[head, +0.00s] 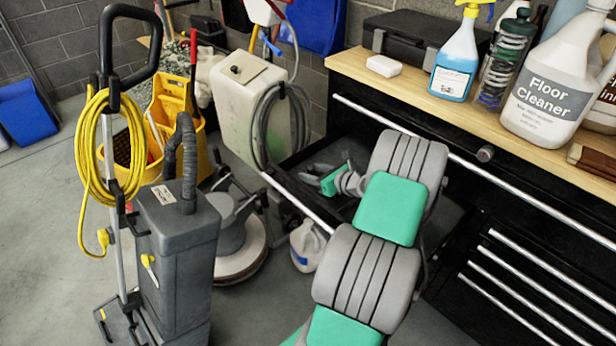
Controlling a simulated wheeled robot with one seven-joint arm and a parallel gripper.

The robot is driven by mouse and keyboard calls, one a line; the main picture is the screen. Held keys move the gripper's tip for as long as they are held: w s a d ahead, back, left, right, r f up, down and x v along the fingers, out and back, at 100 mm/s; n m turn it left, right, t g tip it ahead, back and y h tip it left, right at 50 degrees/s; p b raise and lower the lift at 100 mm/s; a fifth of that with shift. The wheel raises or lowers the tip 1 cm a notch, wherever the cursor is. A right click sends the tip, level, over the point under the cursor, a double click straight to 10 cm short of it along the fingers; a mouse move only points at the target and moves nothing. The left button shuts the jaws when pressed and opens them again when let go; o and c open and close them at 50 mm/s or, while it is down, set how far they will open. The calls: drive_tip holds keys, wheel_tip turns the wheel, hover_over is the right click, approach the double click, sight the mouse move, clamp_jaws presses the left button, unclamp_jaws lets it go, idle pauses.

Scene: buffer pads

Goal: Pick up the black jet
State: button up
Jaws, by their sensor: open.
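My gripper (312,173) is small in the head view, at the end of my grey and green arm, over the open black drawer (290,160). Its jaws are open and point left. I cannot make out a black jet anywhere. The inside of the drawer is dark, and my arm covers much of it.
The wooden worktop (405,88) holds a spray bottle (457,60), a floor cleaner jug (553,90) and a white block (384,66). A grey floor machine (178,250), a yellow mop bucket (172,110) and a beige tank (243,115) crowd the left. Open floor shows far left.

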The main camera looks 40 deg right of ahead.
clamp_jaws()
idle(0.4)
